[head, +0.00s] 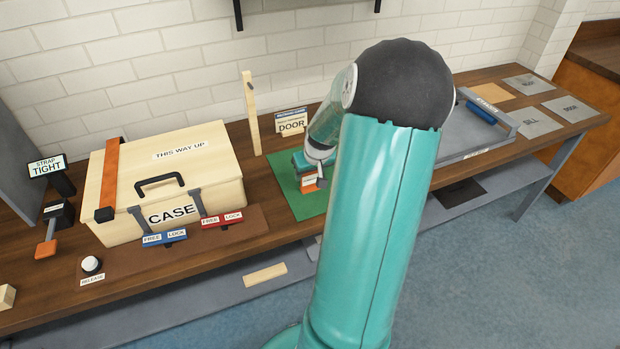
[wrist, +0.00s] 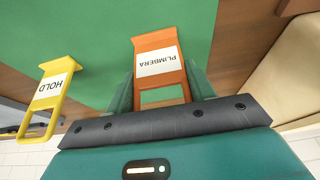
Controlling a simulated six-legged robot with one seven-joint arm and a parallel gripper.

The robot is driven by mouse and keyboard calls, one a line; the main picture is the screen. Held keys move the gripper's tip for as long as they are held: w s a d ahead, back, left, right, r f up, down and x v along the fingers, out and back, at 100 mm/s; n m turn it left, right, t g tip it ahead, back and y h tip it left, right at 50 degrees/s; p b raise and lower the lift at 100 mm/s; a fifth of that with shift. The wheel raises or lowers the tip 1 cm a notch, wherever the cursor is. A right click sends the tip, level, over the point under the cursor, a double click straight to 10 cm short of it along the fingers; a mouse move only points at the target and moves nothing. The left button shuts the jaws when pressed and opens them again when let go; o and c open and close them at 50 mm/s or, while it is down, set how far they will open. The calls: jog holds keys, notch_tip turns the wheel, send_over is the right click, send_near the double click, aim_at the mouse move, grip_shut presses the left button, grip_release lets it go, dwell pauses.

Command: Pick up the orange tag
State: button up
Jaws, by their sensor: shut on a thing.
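The orange tag (wrist: 155,42) has a white label that reads roughly "PLIMBERA" and an open loop at its near end. In the wrist view my gripper (wrist: 162,92) is shut on this loop end, with one teal finger on each side. The label end sticks out beyond the fingers over the green mat (wrist: 75,30). In the head view the orange tag (head: 309,184) shows small below my gripper (head: 314,166), over the green mat; my arm hides part of this area. I cannot tell whether the tag touches the mat.
A yellow tag (wrist: 47,95) marked HOLD is left of my gripper in the wrist view. A wooden case (head: 165,170) stands left on the bench. A grey tray (head: 470,130) is at right.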

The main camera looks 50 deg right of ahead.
jog(key=shift+r, duration=0.1)
jog(key=shift+r, duration=0.55)
jog(key=a+r, duration=1.1)
jog(key=a, duration=0.3)
jog(key=shift+s+r, duration=0.25)
jog(key=shift+r, duration=0.15)
